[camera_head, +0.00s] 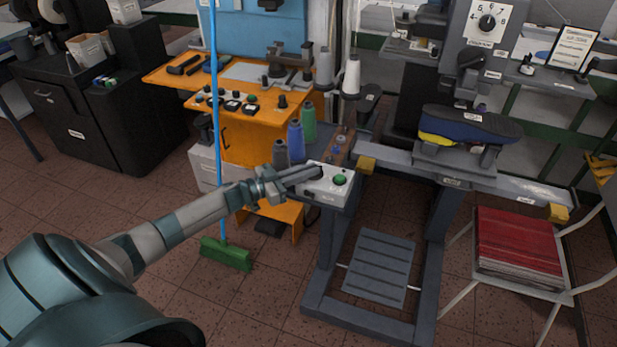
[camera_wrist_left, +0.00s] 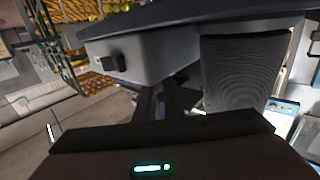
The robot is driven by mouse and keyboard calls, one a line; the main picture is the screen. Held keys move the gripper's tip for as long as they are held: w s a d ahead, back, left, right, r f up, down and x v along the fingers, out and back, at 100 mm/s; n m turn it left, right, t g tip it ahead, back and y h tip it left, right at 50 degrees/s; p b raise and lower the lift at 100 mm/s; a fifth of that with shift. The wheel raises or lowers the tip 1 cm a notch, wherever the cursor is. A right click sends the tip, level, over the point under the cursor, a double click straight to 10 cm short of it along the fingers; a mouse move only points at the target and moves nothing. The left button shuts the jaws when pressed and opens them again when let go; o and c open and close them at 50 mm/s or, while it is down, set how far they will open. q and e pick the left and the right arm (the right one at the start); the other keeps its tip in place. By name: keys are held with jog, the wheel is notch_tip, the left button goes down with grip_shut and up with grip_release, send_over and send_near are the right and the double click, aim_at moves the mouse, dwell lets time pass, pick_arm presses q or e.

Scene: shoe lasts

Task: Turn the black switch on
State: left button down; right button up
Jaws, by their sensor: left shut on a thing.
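The black switch (camera_head: 317,170) sits on the left part of the top of a white control box (camera_head: 325,193), to the left of a round green button (camera_head: 340,180). My left gripper (camera_head: 312,173) reaches in from the left, with its fingertips at the switch. The fingers look closed on the switch and hide most of it, so I cannot tell which way it is set. In the left wrist view, a small dark block (camera_wrist_left: 110,62) stands out from a grey face. I cannot tell what it is. My right gripper is in neither view.
Thread cones (camera_head: 295,140) stand just behind the box. A blue-handled green broom (camera_head: 226,254) stands near my left arm. A grey machine frame (camera_head: 432,170) carries a dark blue shoe (camera_head: 470,124). A chair with a red stack (camera_head: 518,245) is at right.

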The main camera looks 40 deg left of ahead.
pick_arm(q)
jog(key=shift+m+g+h+b, duration=0.3)
jog(key=shift+m+h, duration=0.1)
jog(key=shift+h, duration=0.2)
jog(key=c, duration=1.9)
grip_release()
jog(key=shift+o, duration=0.2)
jog(key=shift+a, duration=0.1)
jog(key=shift+b+v, duration=0.3)
jog(key=shift+v, duration=0.5)
jog(key=b+v, duration=0.3)
jog(key=v, duration=1.2)
jog(key=shift+s+b, duration=0.35)
jog(key=shift+a, duration=0.1)
